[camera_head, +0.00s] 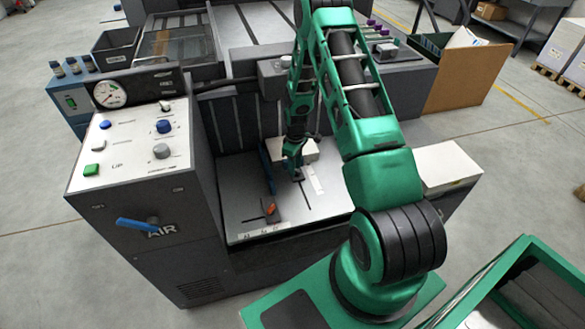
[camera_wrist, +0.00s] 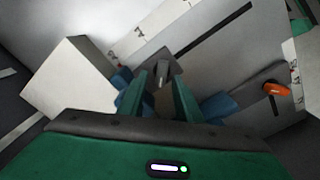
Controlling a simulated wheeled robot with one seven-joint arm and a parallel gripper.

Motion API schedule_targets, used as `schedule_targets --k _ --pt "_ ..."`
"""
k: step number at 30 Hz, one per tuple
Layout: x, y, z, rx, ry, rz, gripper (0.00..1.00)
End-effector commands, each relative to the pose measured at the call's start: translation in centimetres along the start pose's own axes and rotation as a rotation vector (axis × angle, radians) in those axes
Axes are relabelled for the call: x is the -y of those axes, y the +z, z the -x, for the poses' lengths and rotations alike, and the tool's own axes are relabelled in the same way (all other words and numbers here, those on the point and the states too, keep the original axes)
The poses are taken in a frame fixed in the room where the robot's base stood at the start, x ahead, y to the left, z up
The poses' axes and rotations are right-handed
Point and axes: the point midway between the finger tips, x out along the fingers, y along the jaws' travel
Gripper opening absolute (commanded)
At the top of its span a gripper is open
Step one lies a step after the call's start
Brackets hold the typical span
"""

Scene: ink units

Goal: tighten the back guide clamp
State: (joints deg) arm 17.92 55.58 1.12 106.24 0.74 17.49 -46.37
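My gripper (camera_wrist: 163,80) points down over the feed table (camera_head: 240,185). In the wrist view its two green fingers stand apart, with a grey lever (camera_wrist: 162,68) on a dark clamp block (camera_wrist: 148,58) showing between or just beyond the tips. Contact cannot be told. This looks like the back guide clamp; in the head view my gripper (camera_head: 297,176) mostly covers it. A second clamp with an orange lever (camera_head: 270,208) sits nearer the table's front edge. That orange lever (camera_wrist: 277,90) also shows at the right of the wrist view.
A white block (camera_wrist: 68,82) stands close left of my fingers. Blue guide parts (camera_wrist: 219,106) lie on both sides of them. A printed scale strip (camera_wrist: 150,28) and a dark slot (camera_wrist: 212,36) run past the clamp. The control console (camera_head: 135,150) stands left of the table.

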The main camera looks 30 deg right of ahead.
Motion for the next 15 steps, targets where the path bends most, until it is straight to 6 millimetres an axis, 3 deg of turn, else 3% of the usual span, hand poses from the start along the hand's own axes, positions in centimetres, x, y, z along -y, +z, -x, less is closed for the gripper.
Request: schedule_targets --k 4,8,9,12,15 --pt "-0.01 -0.01 0.03 0.000 0.000 0.000 0.31" --pt "-0.01 -0.01 0.04 0.000 0.000 0.000 0.03" --pt "-0.02 -0.01 0.05 0.000 0.000 0.000 0.00" --pt "0.85 -0.56 0.06 0.000 0.000 0.005 0.00" --pt "0.40 -0.37 0.06 -0.001 0.000 0.001 0.00"
